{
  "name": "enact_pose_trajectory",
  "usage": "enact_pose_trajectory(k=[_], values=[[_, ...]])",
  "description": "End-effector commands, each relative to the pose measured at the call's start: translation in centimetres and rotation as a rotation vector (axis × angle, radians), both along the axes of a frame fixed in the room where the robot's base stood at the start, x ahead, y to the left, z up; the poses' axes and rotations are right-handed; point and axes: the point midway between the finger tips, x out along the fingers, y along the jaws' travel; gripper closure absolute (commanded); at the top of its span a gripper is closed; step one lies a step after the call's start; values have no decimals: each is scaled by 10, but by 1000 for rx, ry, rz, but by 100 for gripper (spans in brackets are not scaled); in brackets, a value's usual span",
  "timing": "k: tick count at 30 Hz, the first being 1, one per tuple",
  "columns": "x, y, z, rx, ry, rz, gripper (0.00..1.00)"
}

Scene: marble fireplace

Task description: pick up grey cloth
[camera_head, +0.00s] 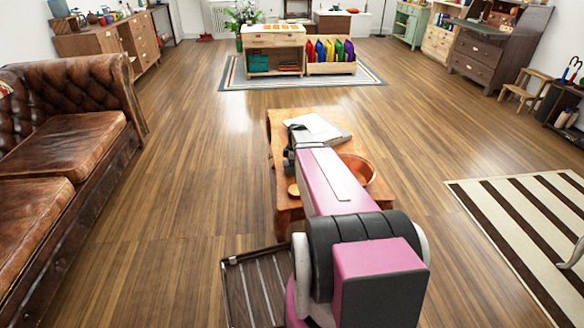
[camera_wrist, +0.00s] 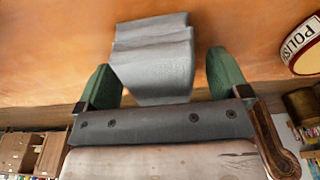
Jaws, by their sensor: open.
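The grey cloth (camera_wrist: 155,60) is folded and lies on an orange-brown wooden surface in the wrist view. My gripper (camera_wrist: 163,75) is open, with one green fingertip to either side of the cloth. The cloth is between the fingers, with a visible gap at each side; I cannot tell how far above the surface the fingertips are. In the head view, my arm reaches over a low wooden table (camera_head: 281,120) and hides the fingers. I cannot pick out the cloth for certain there.
A round tin marked POLISH (camera_wrist: 306,48) lies right of the fingers. On the table are white papers (camera_head: 316,127) and a copper bowl (camera_head: 358,168). A brown leather sofa (camera_head: 65,140) stands left. A striped rug (camera_head: 525,225) lies right. Wooden floor around the table is largely clear.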

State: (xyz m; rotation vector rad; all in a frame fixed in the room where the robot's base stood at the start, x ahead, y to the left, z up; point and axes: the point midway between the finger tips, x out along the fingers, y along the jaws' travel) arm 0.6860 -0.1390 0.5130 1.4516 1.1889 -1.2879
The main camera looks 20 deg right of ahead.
Motion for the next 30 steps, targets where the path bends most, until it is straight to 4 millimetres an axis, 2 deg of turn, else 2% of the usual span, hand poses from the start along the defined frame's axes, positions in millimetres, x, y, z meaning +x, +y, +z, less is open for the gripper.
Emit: enact_pose_trajectory(k=[29, 30], values=[[0, 0, -4, 0, 0, 0, 6], [0, 0, -4, 0, 0, 0, 13]])
